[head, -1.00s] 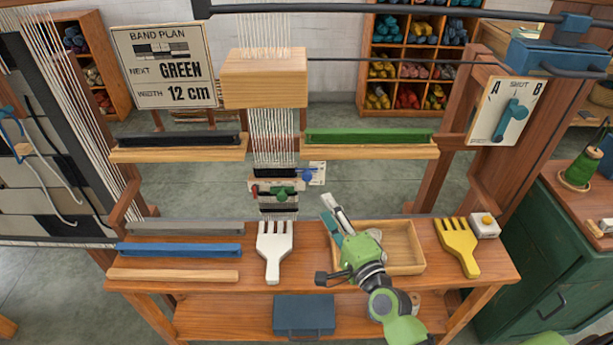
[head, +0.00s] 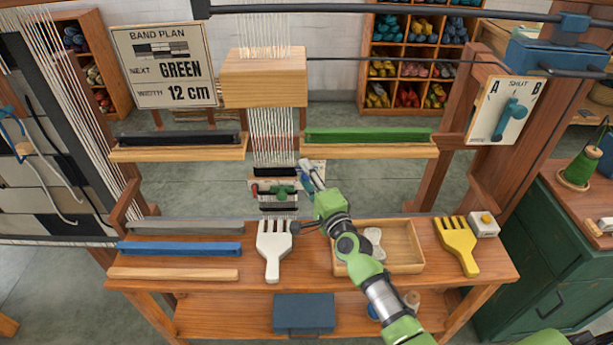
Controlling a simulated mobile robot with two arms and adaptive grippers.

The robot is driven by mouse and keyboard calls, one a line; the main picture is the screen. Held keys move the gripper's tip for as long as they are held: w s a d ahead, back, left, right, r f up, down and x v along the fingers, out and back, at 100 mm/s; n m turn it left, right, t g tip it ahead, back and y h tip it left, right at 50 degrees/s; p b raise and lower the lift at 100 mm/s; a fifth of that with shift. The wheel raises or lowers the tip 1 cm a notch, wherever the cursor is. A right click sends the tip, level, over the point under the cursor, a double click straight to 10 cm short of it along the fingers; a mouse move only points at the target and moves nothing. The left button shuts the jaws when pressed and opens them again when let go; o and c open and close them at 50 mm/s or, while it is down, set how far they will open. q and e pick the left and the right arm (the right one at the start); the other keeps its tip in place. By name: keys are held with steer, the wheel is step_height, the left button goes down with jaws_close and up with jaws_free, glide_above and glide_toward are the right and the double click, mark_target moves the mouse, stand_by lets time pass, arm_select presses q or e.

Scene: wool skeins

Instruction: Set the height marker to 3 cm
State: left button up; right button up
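A small pale plate (head: 320,167) sits at the right of the white warp threads, behind the bench. The blue piece on it is now hidden by my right gripper. Any scale or reading on it is too small to read, so I cannot tell the marker's height. My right gripper (head: 307,173) is at the plate, over where the blue piece was seen. Whether its fingers are apart or closed, or touching the blue piece, is unclear. My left gripper is not in view.
A white comb (head: 273,250) lies left of my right arm. A wooden tray (head: 408,246) with a pale object is under and right of the arm. A yellow comb (head: 458,247) lies farther right. Shelves with black and green bars (head: 368,135) flank the warp.

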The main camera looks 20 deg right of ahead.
jaws_close()
steer(key=shift+f+b, duration=1.1)
steer(key=shift+r, duration=0.1)
jaws_free()
